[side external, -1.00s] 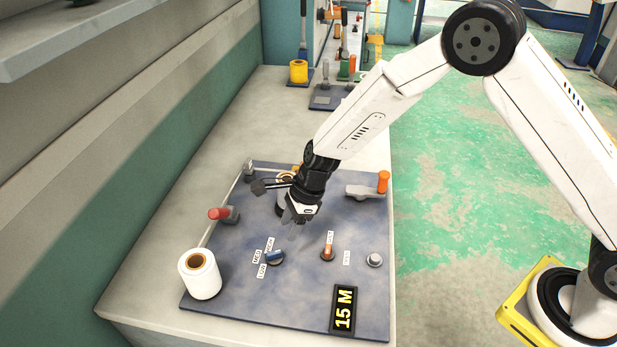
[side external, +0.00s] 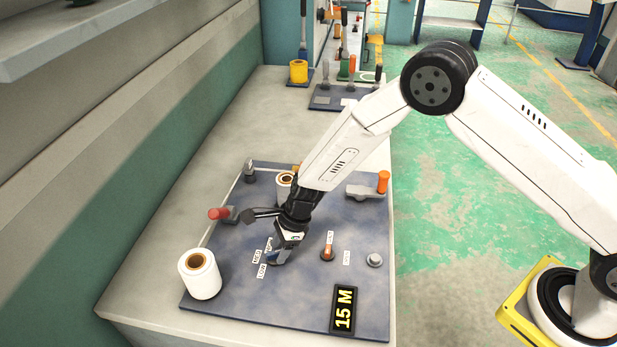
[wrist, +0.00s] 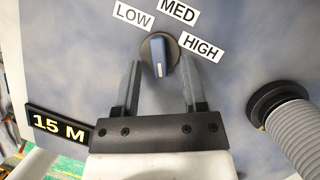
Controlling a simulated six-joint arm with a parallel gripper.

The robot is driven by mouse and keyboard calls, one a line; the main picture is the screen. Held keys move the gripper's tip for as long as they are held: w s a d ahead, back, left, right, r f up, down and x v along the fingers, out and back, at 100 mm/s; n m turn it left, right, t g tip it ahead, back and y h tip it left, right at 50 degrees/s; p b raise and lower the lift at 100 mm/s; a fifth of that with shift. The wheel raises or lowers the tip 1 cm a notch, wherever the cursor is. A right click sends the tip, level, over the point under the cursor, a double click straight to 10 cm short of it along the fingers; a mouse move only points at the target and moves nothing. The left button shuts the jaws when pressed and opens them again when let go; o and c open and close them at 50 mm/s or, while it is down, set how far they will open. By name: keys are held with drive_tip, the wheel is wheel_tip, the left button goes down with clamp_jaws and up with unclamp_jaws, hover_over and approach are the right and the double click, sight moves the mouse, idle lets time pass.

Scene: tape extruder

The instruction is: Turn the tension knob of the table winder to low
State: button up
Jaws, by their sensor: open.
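The tension knob (wrist: 157,50) is a blue bar handle on a dark round base. In the wrist view its white mark is at the end nearer my gripper, and its other end points up between the LOW label (wrist: 133,16) and the MED label (wrist: 178,11). The HIGH label (wrist: 201,46) is to its right. My gripper (wrist: 160,73) is open, with one finger on each side of the knob and a visible gap at both sides. In the side view my gripper (side external: 281,250) is low over the panel and hides most of the knob.
On the blue panel (side external: 225,298) are a white roll (side external: 200,277), a 15 M display (side external: 343,310), an orange switch (side external: 328,252), a grey button (side external: 374,260) and a red-handled lever (side external: 220,213). A ribbed grey cylinder (wrist: 301,135) fills the wrist view's right side.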

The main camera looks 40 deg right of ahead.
clamp_jaws()
